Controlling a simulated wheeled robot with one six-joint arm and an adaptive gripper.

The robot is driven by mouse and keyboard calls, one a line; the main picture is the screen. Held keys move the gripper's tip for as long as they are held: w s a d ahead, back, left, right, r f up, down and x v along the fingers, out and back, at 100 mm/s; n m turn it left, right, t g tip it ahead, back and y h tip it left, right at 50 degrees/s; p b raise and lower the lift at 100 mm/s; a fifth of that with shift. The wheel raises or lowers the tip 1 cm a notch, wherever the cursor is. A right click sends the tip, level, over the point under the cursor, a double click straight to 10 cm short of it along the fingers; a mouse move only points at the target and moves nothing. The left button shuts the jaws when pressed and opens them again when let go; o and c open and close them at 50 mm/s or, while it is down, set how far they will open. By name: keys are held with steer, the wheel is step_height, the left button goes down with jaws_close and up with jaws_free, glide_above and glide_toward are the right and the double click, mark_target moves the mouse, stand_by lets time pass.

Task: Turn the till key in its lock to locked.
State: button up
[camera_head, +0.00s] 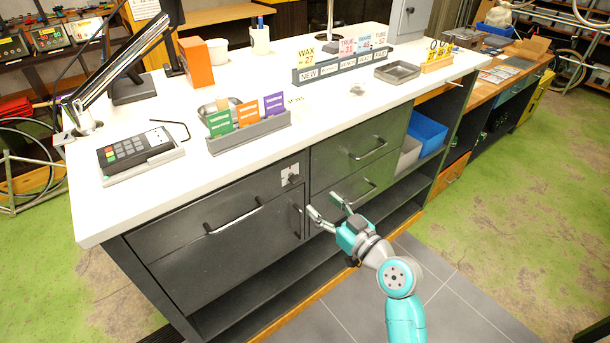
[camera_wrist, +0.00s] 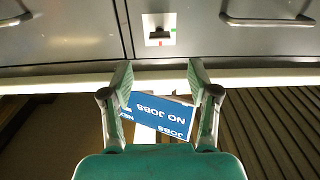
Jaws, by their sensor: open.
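The lock plate (camera_head: 290,174) is a small pale square on the dark drawer front below the white counter's edge. The till key (camera_wrist: 160,34) shows in the wrist view as a small dark piece on the plate (camera_wrist: 151,20), its bow looking roughly crosswise. Small red and green marks are on the plate; which one the key points to is too small to tell. My gripper (camera_head: 323,204) is open and empty, in front of the drawers, to the right of and below the lock. In the wrist view the spread fingertips (camera_wrist: 160,72) appear apart from the key.
Bar handles flank the lock, on the long left drawer (camera_head: 233,222) and the right drawers (camera_head: 368,148). A card terminal (camera_head: 134,147) and card rack (camera_head: 250,133) stand on the counter (camera_head: 200,180). A blue sign (camera_wrist: 160,114) shows upside down behind the fingers. Floor before the drawers is clear.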

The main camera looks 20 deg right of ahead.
mark_target(298, 182)
steer(key=x, duration=1)
steer(key=shift+w+a, duration=0.1)
steer(key=shift+w, duration=0.3)
steer(key=shift+c, duration=0.2)
jaws_close()
